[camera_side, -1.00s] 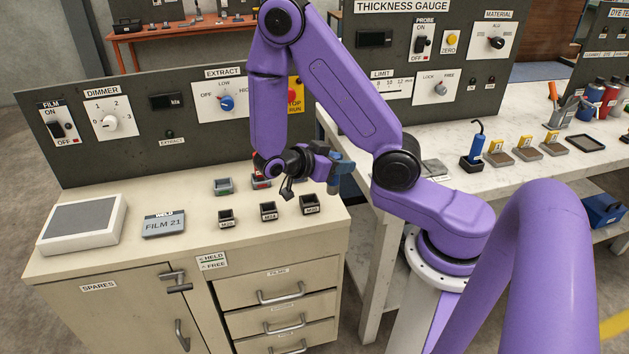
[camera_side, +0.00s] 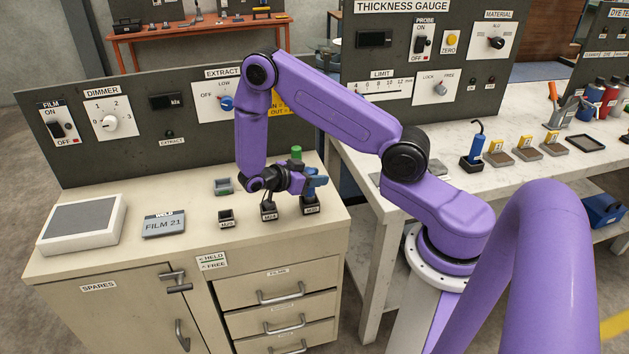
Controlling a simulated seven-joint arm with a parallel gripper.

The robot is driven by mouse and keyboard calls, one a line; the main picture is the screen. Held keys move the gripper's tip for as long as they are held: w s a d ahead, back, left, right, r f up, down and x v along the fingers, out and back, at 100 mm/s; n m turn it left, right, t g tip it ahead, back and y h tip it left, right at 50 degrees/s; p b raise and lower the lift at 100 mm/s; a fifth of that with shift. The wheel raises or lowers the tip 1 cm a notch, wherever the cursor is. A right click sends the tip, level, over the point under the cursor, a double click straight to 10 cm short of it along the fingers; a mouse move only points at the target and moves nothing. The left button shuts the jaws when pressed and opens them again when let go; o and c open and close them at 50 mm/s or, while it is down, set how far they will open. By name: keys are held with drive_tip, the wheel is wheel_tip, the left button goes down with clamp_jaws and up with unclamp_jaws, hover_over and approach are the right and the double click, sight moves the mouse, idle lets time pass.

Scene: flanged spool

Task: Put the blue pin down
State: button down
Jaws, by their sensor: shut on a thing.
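The blue pin (camera_side: 315,182) is at my gripper's tip, over the right one of three small black labelled boxes (camera_side: 311,208) at the front right of the cabinet top. It looks roughly upright, and its lower end reaches down to the box's opening. I cannot tell whether it rests inside or hangs just above. My gripper (camera_side: 304,182) points right and is shut on the pin; its fingers partly hide it. The middle box (camera_side: 268,214) is just below my wrist, and the left box (camera_side: 226,220) looks empty.
A grey-green tray (camera_side: 222,186) sits behind the boxes, and a green cylinder (camera_side: 296,152) stands at the back. A FILM 21 plate (camera_side: 164,223) and a white light box (camera_side: 82,224) lie to the left. The cabinet top between plate and boxes is clear.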

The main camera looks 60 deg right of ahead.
drive_tip(key=shift+f, duration=0.65)
drive_tip(key=shift+f, duration=0.25)
drive_tip(key=c, duration=0.7)
unclamp_jaws()
drive_tip(key=shift+f, duration=0.1)
drive_tip(key=shift+c, duration=0.2)
